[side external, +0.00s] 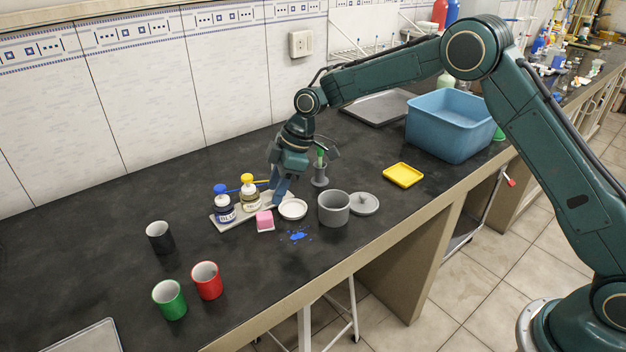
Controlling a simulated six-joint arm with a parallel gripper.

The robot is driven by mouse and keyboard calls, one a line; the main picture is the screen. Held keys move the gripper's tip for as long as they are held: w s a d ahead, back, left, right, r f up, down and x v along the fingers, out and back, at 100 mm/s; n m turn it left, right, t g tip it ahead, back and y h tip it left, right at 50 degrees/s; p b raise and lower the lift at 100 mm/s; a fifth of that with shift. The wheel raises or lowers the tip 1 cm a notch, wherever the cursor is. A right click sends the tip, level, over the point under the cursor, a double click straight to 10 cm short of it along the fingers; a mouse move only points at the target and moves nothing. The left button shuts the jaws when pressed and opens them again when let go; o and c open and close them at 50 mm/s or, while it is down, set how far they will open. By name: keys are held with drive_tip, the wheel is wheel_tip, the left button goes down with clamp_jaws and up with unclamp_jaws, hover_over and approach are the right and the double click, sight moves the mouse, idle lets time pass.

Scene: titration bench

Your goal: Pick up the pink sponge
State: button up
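The pink sponge (265,221) is a small block on the dark bench, at the front edge of a light tray (229,223) and left of a white dish (293,209). My gripper (279,196) points down just behind and to the right of the sponge, above or beside the tray's right end. It is apart from the sponge in the picture. The view is too small to show whether its fingers are open or closed, and I see nothing clearly held in it.
Two bottles with blue (224,204) and yellow (250,193) tops stand on the tray. A blue spill (297,236), grey pot (334,208) and grey lid (364,204) lie to the right. Black (160,237), green (169,299) and red (207,281) cups stand front left. The far left bench is clear.

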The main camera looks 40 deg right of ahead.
sight(264, 215)
drive_tip(key=shift+x, duration=1.95)
drive_tip(key=shift+x, duration=2.55)
drive_tip(key=shift+w+a, duration=0.1)
drive_tip(key=c, duration=0.8)
drive_tip(key=shift+r, duration=0.2)
wheel_tip(264, 215, up, 20)
drive_tip(key=shift+f, duration=0.1)
